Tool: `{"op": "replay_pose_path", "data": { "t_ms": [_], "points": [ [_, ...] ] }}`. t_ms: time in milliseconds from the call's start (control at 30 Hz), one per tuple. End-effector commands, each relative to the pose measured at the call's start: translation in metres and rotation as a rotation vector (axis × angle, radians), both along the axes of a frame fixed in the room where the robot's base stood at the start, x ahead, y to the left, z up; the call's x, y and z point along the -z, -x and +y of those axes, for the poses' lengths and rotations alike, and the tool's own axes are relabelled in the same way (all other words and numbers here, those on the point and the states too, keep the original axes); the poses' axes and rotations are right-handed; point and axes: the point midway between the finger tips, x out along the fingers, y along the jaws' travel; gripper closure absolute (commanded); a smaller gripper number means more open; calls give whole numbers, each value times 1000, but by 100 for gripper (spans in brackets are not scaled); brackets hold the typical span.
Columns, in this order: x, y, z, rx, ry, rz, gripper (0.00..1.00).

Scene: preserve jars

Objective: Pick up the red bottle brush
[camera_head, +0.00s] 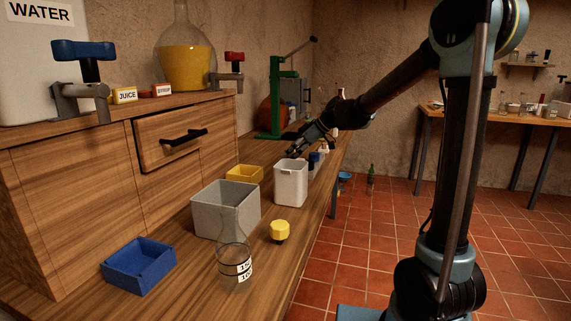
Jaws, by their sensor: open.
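I cannot make out a red bottle brush for certain in the head view. My gripper (288,146) is open, over the far part of the wooden counter (265,275), above and behind a white square container (291,182). Nothing shows between its fingers, though they are small and dark here. Small bottles (315,160) with blue and white tops stand close to the right of the white container, below my wrist. The area behind my gripper and forearm is partly hidden.
A grey bin (222,208), yellow tray (244,174), blue tray (138,266), clear flask (235,262) and yellow-capped jar (279,231) stand on the near counter. A green press (275,100) rises behind my gripper. A side table (500,115) stands at right; tiled floor between is mostly clear.

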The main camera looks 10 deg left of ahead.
Motion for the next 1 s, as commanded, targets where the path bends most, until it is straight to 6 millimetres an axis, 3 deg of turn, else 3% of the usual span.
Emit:
{"op": "replay_pose_path", "data": {
  "t_ms": [200,467,500,667,1000],
  "points": [
    [20,-3,22,-1,1,0,0],
    [24,-4,25,0,1,0,0],
    [24,-4,25,1,1,1,2],
    [24,-3,25,1,1,1,39],
    [23,-4,25,1,0,1,41]
  ]
}}
